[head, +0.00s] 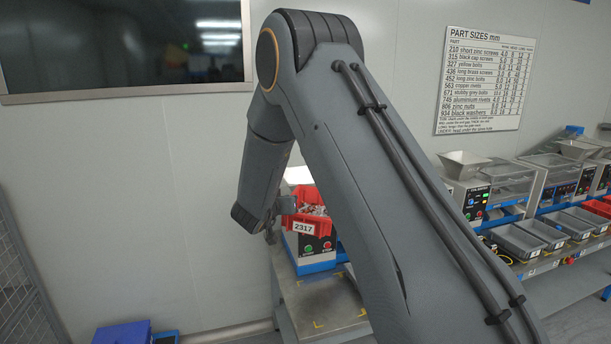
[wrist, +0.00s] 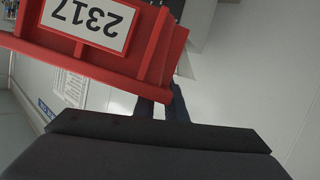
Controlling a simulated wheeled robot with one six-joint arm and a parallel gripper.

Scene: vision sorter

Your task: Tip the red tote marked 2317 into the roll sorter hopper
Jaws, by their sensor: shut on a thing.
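The red tote marked 2317 (head: 319,224) is held up in the middle of the head view, with small greyish parts showing inside. My gripper (head: 272,222) is shut on it at its left side, partly hidden by my arm. In the wrist view the red tote (wrist: 153,60) fills the upper left, its white 2317 label upside down. Just behind and below it in the head view stands a machine (head: 318,264) with a blue base and green and red buttons. A pale part, perhaps its hopper (head: 298,174), shows above the tote. I cannot read the machine's name.
A grey bench (head: 325,307) with yellow corner marks carries the machine. At right, other machines with hoppers (head: 465,160) stand behind grey trays (head: 515,239). A blue bin (head: 122,333) is low at left, beside a wire mesh panel (head: 25,270). A parts chart (head: 485,80) hangs on the wall.

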